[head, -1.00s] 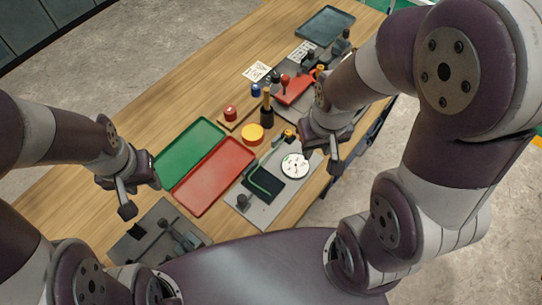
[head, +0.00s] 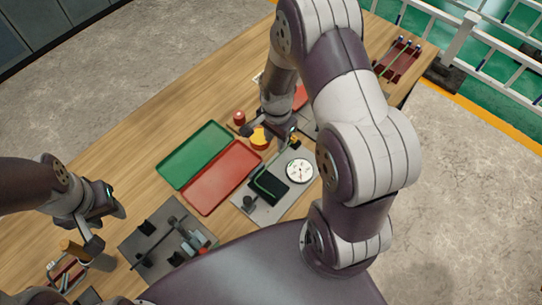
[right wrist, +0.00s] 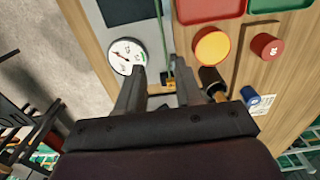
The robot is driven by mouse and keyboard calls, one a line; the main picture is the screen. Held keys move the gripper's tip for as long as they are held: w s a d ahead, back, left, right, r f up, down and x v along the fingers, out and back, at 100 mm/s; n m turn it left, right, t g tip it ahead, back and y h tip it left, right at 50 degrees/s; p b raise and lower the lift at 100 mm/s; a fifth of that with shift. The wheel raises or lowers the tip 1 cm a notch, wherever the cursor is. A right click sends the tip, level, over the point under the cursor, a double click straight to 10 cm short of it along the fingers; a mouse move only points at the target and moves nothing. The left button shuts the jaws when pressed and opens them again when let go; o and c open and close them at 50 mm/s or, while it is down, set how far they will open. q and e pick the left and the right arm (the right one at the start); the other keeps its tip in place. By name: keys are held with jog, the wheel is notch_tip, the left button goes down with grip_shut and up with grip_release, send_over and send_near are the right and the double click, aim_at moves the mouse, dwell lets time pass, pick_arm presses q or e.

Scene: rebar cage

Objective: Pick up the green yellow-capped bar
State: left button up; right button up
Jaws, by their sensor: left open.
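A thin green bar (head: 264,184) shows on the grey board with the dial. In the right wrist view the green bar (right wrist: 161,40) runs towards a small yellow and black piece (right wrist: 169,84) between my fingers. I cannot tell whether that piece is the bar's cap. My right gripper (right wrist: 160,78) is open, its fingers apart on either side of this end. In the head view my right gripper (head: 285,138) is over the far end of the board, partly hiding it. My left gripper (head: 108,228) is open at the left, near a wooden handle (head: 72,249).
A white dial (head: 299,170) is beside the bar. Red (head: 222,178) and green (head: 193,152) trays lie left of the board. A yellow round piece (right wrist: 211,47) and a dark post (right wrist: 211,82) stand close to my right gripper. A red rack with bars (head: 398,60) is at the far right.

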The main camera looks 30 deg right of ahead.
aim_at(275, 159)
jog(key=f+p, duration=0.1)
jog(key=f, duration=0.5)
jog(key=f+p, duration=0.1)
jog(key=f, duration=0.2)
jog(key=shift+w+f+p, duration=0.3)
jog(key=shift+w+f, duration=0.1)
jog(key=shift+f, duration=0.1)
grip_shut()
